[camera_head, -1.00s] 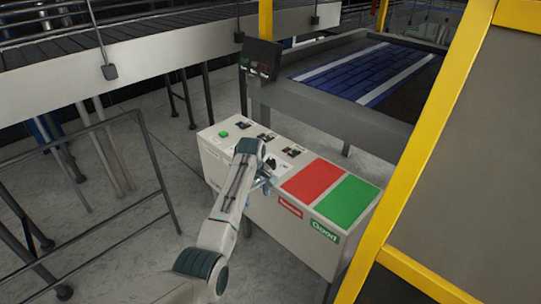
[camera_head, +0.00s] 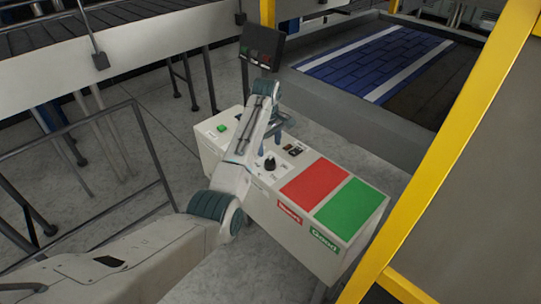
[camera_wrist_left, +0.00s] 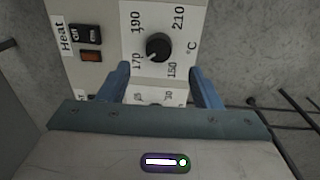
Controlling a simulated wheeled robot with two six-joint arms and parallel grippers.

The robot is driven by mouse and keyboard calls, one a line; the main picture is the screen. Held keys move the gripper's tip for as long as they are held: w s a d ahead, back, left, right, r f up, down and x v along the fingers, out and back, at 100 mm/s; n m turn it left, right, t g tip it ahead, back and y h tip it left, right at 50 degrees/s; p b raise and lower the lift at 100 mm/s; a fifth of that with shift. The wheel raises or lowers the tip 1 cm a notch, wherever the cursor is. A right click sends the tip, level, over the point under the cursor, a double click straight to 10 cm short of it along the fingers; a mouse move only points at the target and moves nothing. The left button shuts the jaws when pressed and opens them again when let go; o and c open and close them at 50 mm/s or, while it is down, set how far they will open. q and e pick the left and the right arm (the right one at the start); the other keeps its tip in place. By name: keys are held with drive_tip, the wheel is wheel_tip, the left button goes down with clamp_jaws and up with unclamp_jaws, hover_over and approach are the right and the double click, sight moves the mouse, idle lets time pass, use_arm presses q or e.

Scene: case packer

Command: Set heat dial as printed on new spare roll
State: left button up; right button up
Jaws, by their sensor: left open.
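In the left wrist view, the round black heat dial (camera_wrist_left: 158,46) sits on a white plate printed 150, 170, 190, 210 and °C. A faint mark on it seems to face the 170 side, but this is too small to be sure. My left gripper (camera_wrist_left: 161,73) is open and empty, its two blue fingers apart below the dial and not around it. In the head view, my left gripper (camera_head: 282,122) hangs over the control box (camera_head: 252,188). A black dial (camera_head: 269,163) shows there; I cannot tell which one it is. No spare roll is identifiable.
In the wrist view, a heat switch (camera_wrist_left: 85,34) sits left of the dial. The box top carries a green button (camera_head: 222,128), a red pad (camera_head: 314,180) and a green pad (camera_head: 351,206). A yellow frame (camera_head: 436,150) stands right; a railing (camera_head: 150,155) stands left.

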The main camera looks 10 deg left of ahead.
sight(270, 162)
use_arm(q)
drive_tip(key=f, duration=0.2)
drive_tip(key=f+p, duration=0.1)
drive_tip(key=f, duration=0.4)
drive_tip(key=shift+w+p, duration=0.3)
drive_tip(key=shift+w, duration=0.05)
drive_tip(key=shift+s+f, duration=0.1)
drive_tip(key=shift+f, duration=0.2)
drive_tip(key=shift+d, duration=0.1)
drive_tip(key=c, duration=1)
